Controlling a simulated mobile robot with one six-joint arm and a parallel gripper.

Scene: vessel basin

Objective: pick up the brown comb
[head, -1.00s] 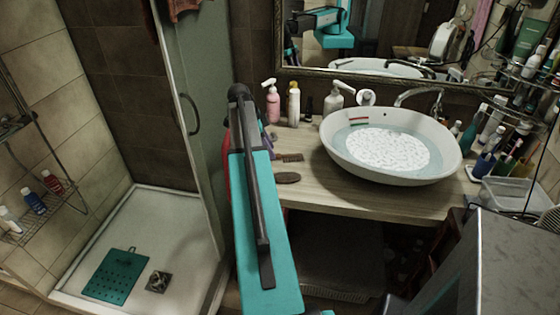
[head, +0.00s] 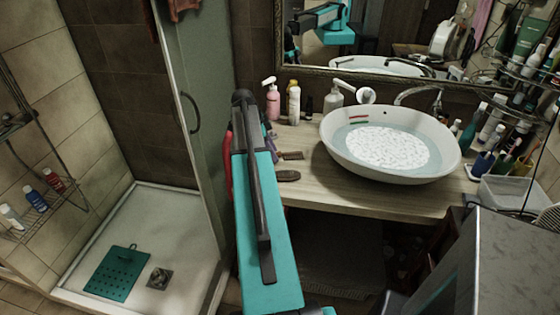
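A small brown comb (head: 293,156) lies on the wooden counter, left of the basin. My teal and dark arm runs up the middle of the head view, just left of the comb, and its near part seems to cover the comb's left end. A darker brown oval item (head: 288,176), perhaps a brush, lies on the counter just in front of the comb. My gripper's fingertips cannot be made out, so I cannot see the gripper's state or its distance from the comb.
A white basin (head: 340,160) stands right of the comb. A pink bottle (head: 272,104) and white bottles (head: 294,104) stand behind it. A red item (head: 227,165) and a purple item (head: 271,146) show beside my arm. The glass shower door (head: 207,80) is left.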

